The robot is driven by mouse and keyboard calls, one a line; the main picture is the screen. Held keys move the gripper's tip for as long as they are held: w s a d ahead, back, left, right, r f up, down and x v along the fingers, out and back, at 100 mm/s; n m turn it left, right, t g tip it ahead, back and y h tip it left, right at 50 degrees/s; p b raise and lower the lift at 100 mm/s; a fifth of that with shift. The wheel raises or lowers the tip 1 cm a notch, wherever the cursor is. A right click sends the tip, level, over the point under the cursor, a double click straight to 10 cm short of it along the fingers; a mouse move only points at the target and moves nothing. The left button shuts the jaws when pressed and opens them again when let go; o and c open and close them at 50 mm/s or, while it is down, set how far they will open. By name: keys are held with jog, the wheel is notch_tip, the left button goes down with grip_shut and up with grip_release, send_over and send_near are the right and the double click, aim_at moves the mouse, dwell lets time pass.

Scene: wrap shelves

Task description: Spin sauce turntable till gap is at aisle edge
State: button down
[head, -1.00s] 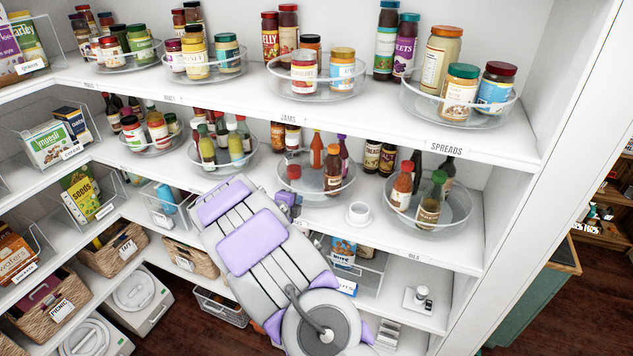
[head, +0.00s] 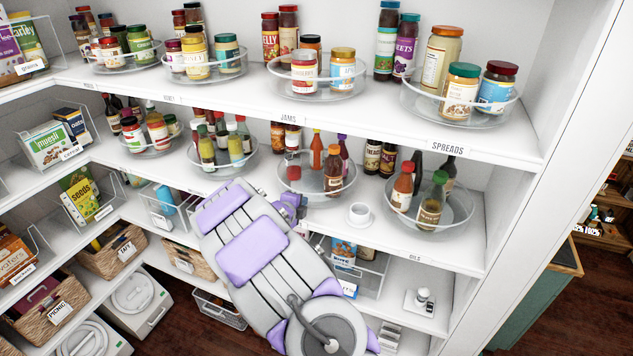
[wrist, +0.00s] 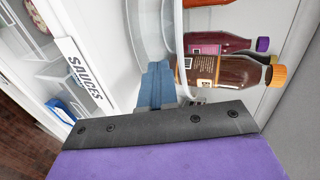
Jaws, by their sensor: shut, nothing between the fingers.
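The sauce turntable (head: 312,192) is a clear round tray on the middle shelf. It holds an orange-capped brown bottle (head: 333,172) at the front right, a red bottle (head: 317,150) behind, a purple-capped bottle (head: 343,155) and a low red-capped one (head: 293,171) at left. A bare patch shows at the front, partly behind my arm. My gripper (head: 292,206) is at the turntable's front left. In the wrist view its blue fingers (wrist: 157,84) are shut and empty, close beside the clear rim (wrist: 181,45); contact cannot be told. The SAUCES label (wrist: 84,75) is on the shelf edge.
A white cup (head: 358,213) stands right of the turntable near the shelf edge. The oils turntable (head: 438,222) is further right, and another bottle turntable (head: 222,163) is left. The jams turntable (head: 318,88) is on the shelf above.

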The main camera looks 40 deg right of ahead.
jog(key=shift+s+a, duration=0.45)
jog(key=shift+a, duration=0.35)
jog(key=shift+s+a, duration=0.45)
jog(key=shift+a, duration=0.3)
jog(key=p+v, duration=0.1)
jog(key=v, duration=1.6)
jog(key=shift+a, duration=0.25)
